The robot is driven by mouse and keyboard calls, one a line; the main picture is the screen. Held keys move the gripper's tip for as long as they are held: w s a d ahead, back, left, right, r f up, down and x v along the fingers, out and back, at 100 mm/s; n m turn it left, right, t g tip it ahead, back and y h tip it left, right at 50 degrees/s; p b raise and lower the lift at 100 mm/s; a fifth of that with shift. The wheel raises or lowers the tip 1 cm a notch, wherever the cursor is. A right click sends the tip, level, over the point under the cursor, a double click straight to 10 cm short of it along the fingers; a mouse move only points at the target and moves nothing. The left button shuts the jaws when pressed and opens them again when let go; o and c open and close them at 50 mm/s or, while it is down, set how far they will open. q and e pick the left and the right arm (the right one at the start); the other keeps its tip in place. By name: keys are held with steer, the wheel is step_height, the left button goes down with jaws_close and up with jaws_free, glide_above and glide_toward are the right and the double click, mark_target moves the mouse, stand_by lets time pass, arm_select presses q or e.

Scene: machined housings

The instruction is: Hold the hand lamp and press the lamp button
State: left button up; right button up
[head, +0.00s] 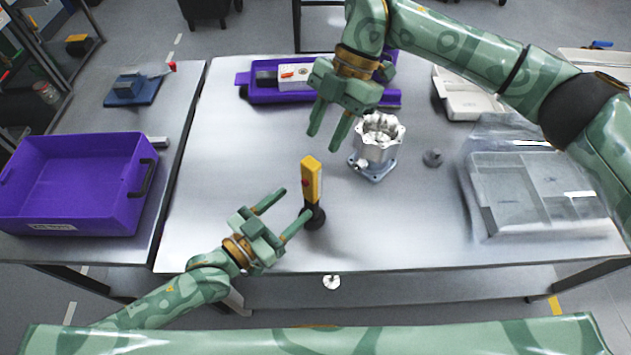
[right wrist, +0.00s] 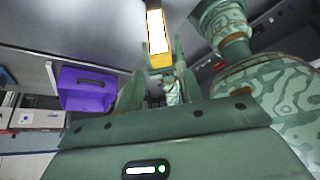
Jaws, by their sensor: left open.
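The yellow hand lamp (head: 312,180) stands upright on its black foot near the table's front middle. A small red button shows on its side in the head view. In the right wrist view the lamp (right wrist: 160,60) shows a bright white panel in a yellow frame. My left gripper (head: 296,203) is open, just left of the lamp. One of its fingertips is close to the black lower part; I cannot tell whether they touch. My right gripper (head: 323,142) is above and behind the lamp, fingers apart and empty, pointing down towards it.
A silver machined housing (head: 378,150) on a blue-grey base stands right of the lamp. A purple tray (head: 385,97) lies behind. A clear-lidded box (head: 530,215) is at right. A purple bin (head: 75,180) is on the left table. The table left of the lamp is clear.

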mark_target(318, 183)
arm_select(q)
steer(key=x, duration=0.8)
steer(key=shift+w+d+f, duration=0.1)
steer(key=shift+w+d, duration=0.15)
steer(key=c, duration=1.2)
arm_select(e)
jaws_close()
stand_by(2.3)
